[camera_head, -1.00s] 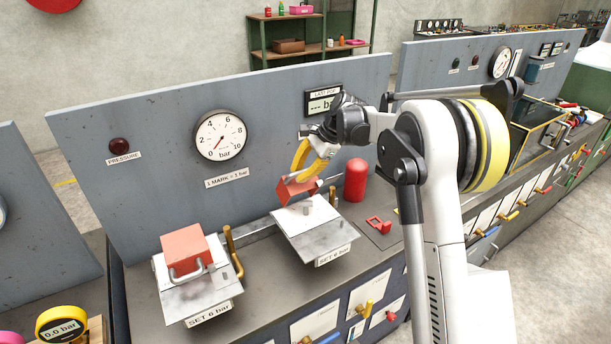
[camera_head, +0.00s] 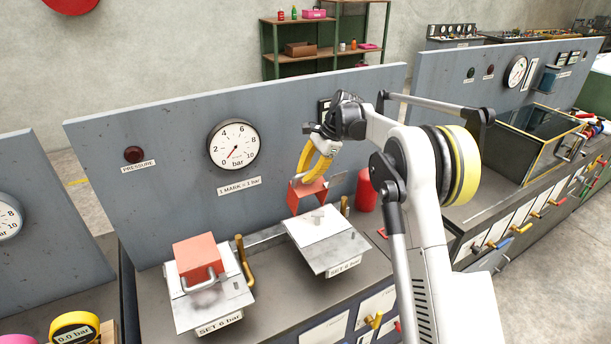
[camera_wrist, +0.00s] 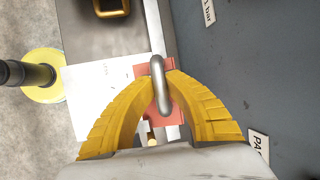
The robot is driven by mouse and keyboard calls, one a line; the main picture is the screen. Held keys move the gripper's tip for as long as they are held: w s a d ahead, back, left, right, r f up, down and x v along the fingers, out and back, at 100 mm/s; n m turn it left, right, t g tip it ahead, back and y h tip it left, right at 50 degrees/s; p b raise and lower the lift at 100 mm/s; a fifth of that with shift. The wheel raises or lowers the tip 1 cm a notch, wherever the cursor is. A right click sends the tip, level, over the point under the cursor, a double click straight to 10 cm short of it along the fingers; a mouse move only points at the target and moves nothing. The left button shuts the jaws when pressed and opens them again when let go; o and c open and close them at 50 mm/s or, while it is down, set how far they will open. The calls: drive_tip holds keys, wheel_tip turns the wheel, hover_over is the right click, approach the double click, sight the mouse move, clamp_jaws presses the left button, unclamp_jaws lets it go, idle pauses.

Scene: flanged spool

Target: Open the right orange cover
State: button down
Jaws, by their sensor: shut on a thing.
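The right orange cover (camera_head: 306,196) is a box-like lid with a grey metal handle. My gripper (camera_head: 305,178), with yellow fingers, comes from above and is closed on the handle. In the wrist view the grey handle (camera_wrist: 160,85) lies between the two fingertips, with the orange cover (camera_wrist: 170,112) behind it. The fingers hide part of the cover.
The left orange cover (camera_head: 197,256) sits down on its plate, with a brass lever (camera_head: 244,262) beside it. A red cylinder (camera_head: 366,192) stands close to the right of my gripper. The grey panel (camera_head: 290,150) with a pressure gauge (camera_head: 233,145) rises behind.

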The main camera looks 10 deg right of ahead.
drive_tip(key=c, duration=1.4)
unclamp_jaws()
drive_tip(key=shift+a, duration=0.1)
drive_tip(key=v, duration=1.2)
drive_tip(key=shift+r, duration=0.1)
